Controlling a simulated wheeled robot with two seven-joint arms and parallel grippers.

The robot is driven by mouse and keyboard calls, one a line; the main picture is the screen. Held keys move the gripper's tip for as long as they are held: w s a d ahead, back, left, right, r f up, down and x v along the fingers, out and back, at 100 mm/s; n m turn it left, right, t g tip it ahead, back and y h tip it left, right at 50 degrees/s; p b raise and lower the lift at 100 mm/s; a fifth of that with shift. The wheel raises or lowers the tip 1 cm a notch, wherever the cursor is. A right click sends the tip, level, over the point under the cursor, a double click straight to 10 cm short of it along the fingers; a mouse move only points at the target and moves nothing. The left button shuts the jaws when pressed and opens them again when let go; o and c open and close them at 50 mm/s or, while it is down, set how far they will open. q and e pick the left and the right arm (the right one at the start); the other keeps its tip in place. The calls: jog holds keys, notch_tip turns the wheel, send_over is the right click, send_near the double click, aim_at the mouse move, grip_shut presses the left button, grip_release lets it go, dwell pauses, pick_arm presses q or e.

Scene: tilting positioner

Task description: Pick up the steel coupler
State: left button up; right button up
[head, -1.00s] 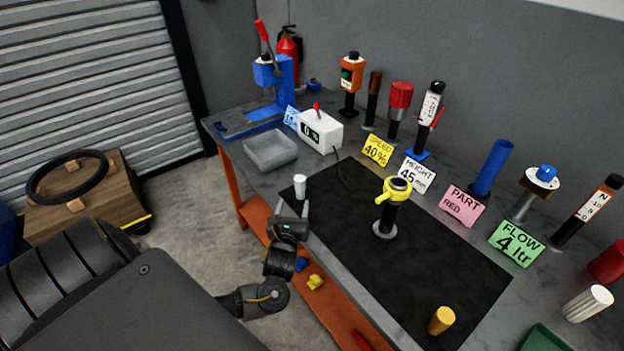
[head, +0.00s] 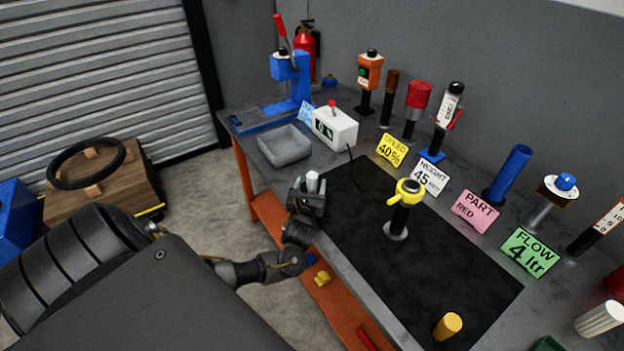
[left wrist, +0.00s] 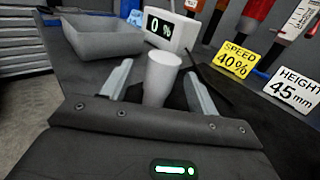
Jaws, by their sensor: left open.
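The steel coupler, a pale upright cylinder (head: 312,182), stands at the left end of the black mat (head: 450,262) on the bench. In the left wrist view the coupler (left wrist: 162,79) is between the two fingers of my left gripper (left wrist: 160,85). The fingers are apart, with a gap visible on the left side; whether the right finger touches it I cannot tell. In the head view my left gripper (head: 308,188) is at the coupler and hides its lower part. My right gripper is not in view.
A grey tray (head: 285,147) and a white display box (head: 335,127) stand just beyond the coupler. A yellow-collared post (head: 402,208) stands on the mat to the right. A yellow cylinder (head: 448,325) is at the near right. Cards and tools line the back.

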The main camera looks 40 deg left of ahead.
aim_at(313, 174)
pick_arm(q)
jog(key=x, duration=0.4)
jog(key=shift+f, duration=0.2)
jog(key=shift+c, duration=0.7)
jog(key=c, duration=1)
jog(key=shift+r, duration=0.15)
jog(key=shift+r, duration=0.55)
jog(key=r, duration=0.2)
jog(key=s+r, duration=0.1)
jog(key=shift+d+r, duration=0.1)
jog(key=shift+d, duration=0.3)
jog(key=s+d+r+p, duration=0.2)
jog(key=s, duration=0.1)
jog(key=s+d+r+p, duration=0.2)
jog(key=s+r+p, duration=0.1)
jog(key=s, duration=0.1)
jog(key=s+d+r+p, duration=0.2)
jog(key=s+r, duration=0.1)
jog(key=shift+s+d+r, duration=0.2)
jog(key=shift+s+d, duration=0.2)
